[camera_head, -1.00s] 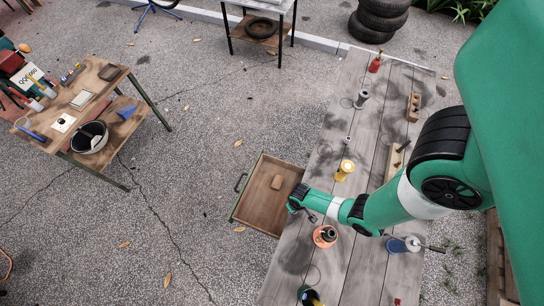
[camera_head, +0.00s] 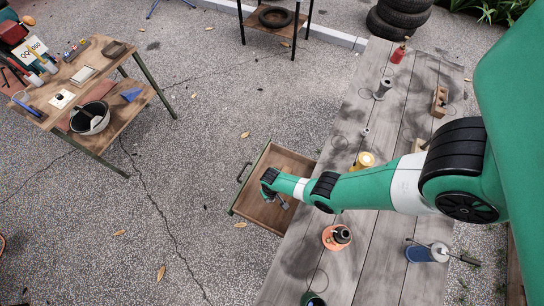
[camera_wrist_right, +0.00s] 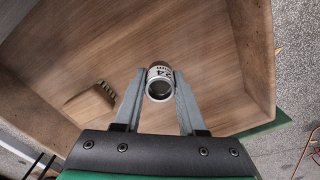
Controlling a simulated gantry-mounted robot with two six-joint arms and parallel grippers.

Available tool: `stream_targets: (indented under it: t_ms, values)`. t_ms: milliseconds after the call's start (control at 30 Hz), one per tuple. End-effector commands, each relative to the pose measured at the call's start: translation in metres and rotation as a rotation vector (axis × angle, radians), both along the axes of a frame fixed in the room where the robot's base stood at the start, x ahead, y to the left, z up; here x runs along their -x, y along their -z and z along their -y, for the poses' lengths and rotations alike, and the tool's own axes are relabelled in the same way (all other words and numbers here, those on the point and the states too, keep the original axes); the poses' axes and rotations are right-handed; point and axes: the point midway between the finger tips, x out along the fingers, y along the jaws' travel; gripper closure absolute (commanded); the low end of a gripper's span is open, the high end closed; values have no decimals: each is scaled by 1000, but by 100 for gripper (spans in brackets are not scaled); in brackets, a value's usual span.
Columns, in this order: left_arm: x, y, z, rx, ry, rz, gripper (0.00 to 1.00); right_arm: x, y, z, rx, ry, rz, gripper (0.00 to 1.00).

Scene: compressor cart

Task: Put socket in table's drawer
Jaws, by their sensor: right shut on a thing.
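The socket (camera_wrist_right: 159,82) is a small silver metal cylinder with dark markings, seen in the right wrist view. My right gripper (camera_wrist_right: 158,90) is shut on it, one finger on each side. In the head view my right gripper (camera_head: 283,203) is over the open drawer (camera_head: 247,203) of the long wooden table (camera_head: 355,262). The drawer's wooden floor also shows below the socket in the wrist view (camera_wrist_right: 110,50). I cannot tell the exact height of the socket above that floor. My left gripper is not in view.
The drawer's walls surround the gripper's position.

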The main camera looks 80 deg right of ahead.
Motion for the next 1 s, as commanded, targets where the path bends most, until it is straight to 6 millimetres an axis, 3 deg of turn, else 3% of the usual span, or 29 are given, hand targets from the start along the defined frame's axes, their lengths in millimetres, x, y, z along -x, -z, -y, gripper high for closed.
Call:
stream_targets:
  t_ms: [33,100,500,533,667,1000]
  values:
    - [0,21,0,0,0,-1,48,2,21,-1,-2,0,-3,100]
    - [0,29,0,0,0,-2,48,2,29,-1,-1,0,-2,100]
    - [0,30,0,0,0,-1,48,2,31,0,-1,0,-2,100]
    - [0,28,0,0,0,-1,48,2,29,-1,-1,0,-2,55]
    - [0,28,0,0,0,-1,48,2,28,-1,-1,0,-2,31]
    - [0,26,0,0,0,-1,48,2,26,-1,-1,0,-2,30]
